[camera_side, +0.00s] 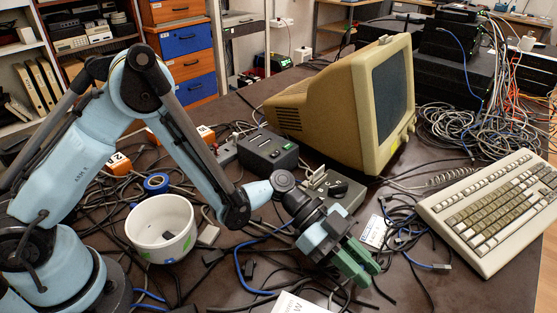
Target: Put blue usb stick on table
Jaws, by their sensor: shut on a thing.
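My gripper (362,264) has green fingers and points down and to the right, low over the front middle of the table (480,292). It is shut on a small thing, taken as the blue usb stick. The fingers hide this thing, so its colour and shape cannot be made out. I cannot tell whether the fingertips touch the table or hover just above it. No blue usb stick can be clearly picked out elsewhere among the cables.
A white bowl (162,232) stands left of my gripper, with tangled cables (130,190) around it. A beige monitor (345,105) stands behind and a beige keyboard (495,215) lies at right. A white paper (297,303) lies at the front. The front right table is mostly clear.

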